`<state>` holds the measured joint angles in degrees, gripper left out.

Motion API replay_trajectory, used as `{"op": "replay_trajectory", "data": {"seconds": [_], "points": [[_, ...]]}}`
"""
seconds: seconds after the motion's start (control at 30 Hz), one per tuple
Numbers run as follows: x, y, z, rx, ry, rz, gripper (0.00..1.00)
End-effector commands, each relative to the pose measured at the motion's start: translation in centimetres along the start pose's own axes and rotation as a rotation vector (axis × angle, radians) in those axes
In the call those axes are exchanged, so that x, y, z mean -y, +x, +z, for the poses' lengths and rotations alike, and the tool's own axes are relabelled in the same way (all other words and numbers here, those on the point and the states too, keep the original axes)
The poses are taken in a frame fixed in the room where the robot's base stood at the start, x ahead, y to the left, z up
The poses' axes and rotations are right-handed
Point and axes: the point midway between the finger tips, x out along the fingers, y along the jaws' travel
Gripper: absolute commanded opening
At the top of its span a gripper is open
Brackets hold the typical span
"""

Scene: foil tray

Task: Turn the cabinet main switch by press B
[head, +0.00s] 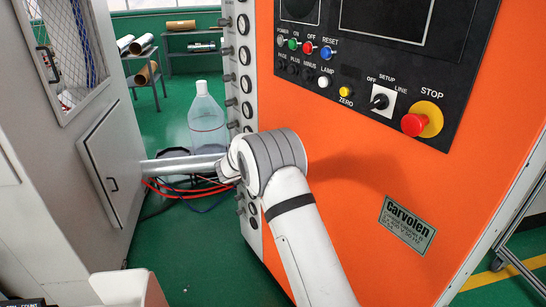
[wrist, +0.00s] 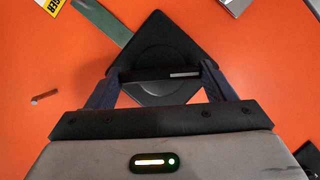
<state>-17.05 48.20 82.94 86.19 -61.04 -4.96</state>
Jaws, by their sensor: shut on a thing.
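In the wrist view, the main switch is a black handle bar (wrist: 150,76) on a black diamond-shaped plate (wrist: 160,33) with a round raised centre, mounted on an orange surface. My gripper (wrist: 160,70) has its two fingers at opposite ends of the bar and is shut on it. The bar runs nearly level across the picture, and a small pale label shows on its right part. In the head view, my white arm reaches up from the bottom to a grey-banded joint; the gripper and this switch cannot be made out there.
In the head view, an orange machine front (head: 350,190) carries a black control panel with a red STOP button (head: 413,124) and a small selector knob (head: 380,101). A grey cabinet (head: 60,190) stands left. A clear bottle (head: 206,120) and red cables (head: 180,192) are between them.

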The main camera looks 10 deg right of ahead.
Motion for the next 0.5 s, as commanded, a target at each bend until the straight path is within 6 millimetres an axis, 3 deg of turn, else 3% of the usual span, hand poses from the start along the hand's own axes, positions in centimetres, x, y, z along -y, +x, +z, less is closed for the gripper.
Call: {"op": "replay_trajectory", "data": {"seconds": [0.17, 0.2, 0.43, 0.5], "points": [[-0.01, 0.00, 0.02, 0.000, -0.003, -0.001, 0.54], [-0.02, 0.00, 0.02, 0.000, -0.003, -0.001, 0.80], [-0.02, 0.00, 0.00, 0.000, -0.002, 0.000, 0.98], [-0.01, 0.00, -0.01, 0.000, -0.002, 0.000, 0.98]]}}
